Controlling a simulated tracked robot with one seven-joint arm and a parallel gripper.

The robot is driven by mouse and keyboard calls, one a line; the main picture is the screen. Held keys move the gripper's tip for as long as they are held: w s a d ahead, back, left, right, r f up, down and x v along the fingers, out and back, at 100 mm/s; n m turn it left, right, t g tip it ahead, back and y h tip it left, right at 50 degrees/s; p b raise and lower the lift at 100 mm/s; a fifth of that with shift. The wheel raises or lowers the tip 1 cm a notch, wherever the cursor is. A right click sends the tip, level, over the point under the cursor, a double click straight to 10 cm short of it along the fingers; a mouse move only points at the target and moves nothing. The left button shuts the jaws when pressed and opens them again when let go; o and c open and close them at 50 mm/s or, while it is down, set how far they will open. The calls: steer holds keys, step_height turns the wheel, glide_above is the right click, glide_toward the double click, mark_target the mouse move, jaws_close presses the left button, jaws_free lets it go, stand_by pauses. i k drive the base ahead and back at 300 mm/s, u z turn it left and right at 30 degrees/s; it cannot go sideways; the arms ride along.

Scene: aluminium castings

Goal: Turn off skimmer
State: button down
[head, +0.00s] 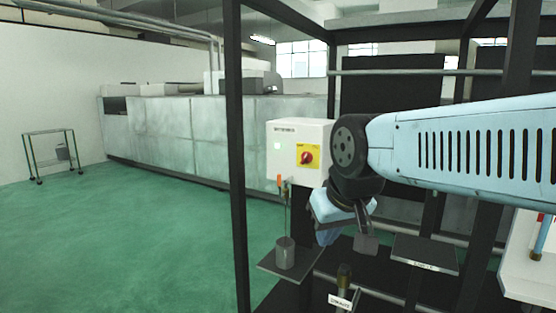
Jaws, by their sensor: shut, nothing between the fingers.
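A white control box (287,136) with small dark lettering, too small to read surely, is mounted by a dark frame post in the middle of the head view. On its front is a red rotary knob (307,157) on a yellow plate (301,147); its exact setting is too small to tell.
A small shelf (268,268) below the box carries a grey cylinder (286,252). An orange-handled tool (280,182) hangs above it. Dark frame posts (238,150) stand close by.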

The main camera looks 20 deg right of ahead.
mark_target(307, 156)
steer(key=z, duration=0.15)
steer(key=i, duration=0.9)
steer(key=u, duration=0.05)
